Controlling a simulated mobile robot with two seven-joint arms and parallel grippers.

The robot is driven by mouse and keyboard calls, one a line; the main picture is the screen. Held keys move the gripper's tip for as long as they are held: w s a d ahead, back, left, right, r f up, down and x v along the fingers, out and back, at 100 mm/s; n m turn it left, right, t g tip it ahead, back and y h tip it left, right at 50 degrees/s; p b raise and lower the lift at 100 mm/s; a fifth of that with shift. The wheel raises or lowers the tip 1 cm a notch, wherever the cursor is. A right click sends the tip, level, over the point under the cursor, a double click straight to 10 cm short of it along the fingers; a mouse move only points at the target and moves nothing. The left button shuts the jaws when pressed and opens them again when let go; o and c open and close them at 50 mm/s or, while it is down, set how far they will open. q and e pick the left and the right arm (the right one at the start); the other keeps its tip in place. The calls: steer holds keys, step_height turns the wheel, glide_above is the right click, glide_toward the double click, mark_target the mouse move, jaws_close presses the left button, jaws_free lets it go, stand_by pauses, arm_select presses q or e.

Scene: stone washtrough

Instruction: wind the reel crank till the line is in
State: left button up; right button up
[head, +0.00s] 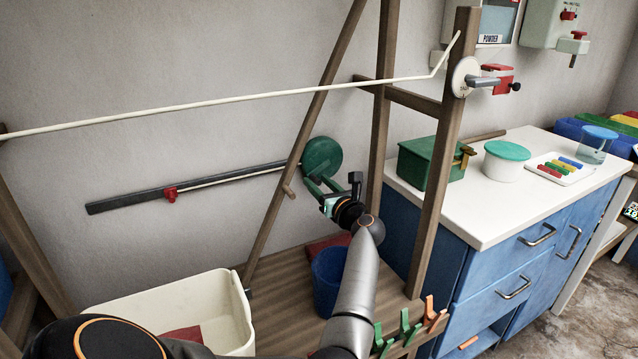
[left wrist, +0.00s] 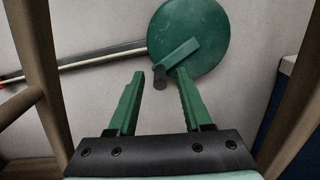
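The green round reel (head: 322,156) is mounted on the wall behind the wooden frame; it also shows in the left wrist view (left wrist: 200,28). Its green crank arm (left wrist: 178,53) points down and left on the disc and ends in a dark knob (left wrist: 160,77). A pale line (head: 232,178) runs from the reel along a dark rail (head: 120,204) to a red slider (head: 170,193), left of the rail's middle. My left gripper (head: 313,182) is open in front of the reel. The knob appears between its green fingertips; contact is not visible. My right gripper is not in view.
Wooden posts (head: 383,100) stand close around my left arm. A cream rope (head: 220,101) spans above. Below are a white basin (head: 237,310), a blue bucket (head: 328,280) and several clothespins (head: 405,328). A blue cabinet (head: 480,225) stands at right.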

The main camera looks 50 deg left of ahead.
arm_select(q)
jaws_close()
stand_by(0.5)
steer(key=m+p, duration=0.1)
steer(key=r+m+p, duration=0.1)
steer(key=p, duration=0.1)
steer(key=shift+s+r, duration=0.15)
steer(key=shift+r, duration=0.1)
steer(key=m+p, duration=0.1)
steer(key=r+m+p, duration=0.1)
steer(key=shift+s+a+m, duration=0.1)
steer(key=shift+m, duration=0.2)
steer(key=shift+r+m+p, duration=0.2)
steer(key=shift+m+p, duration=0.4)
steer(key=shift+r+m+p, duration=0.1)
steer(key=shift+m+p, duration=0.3)
steer(key=shift+m, duration=0.1)
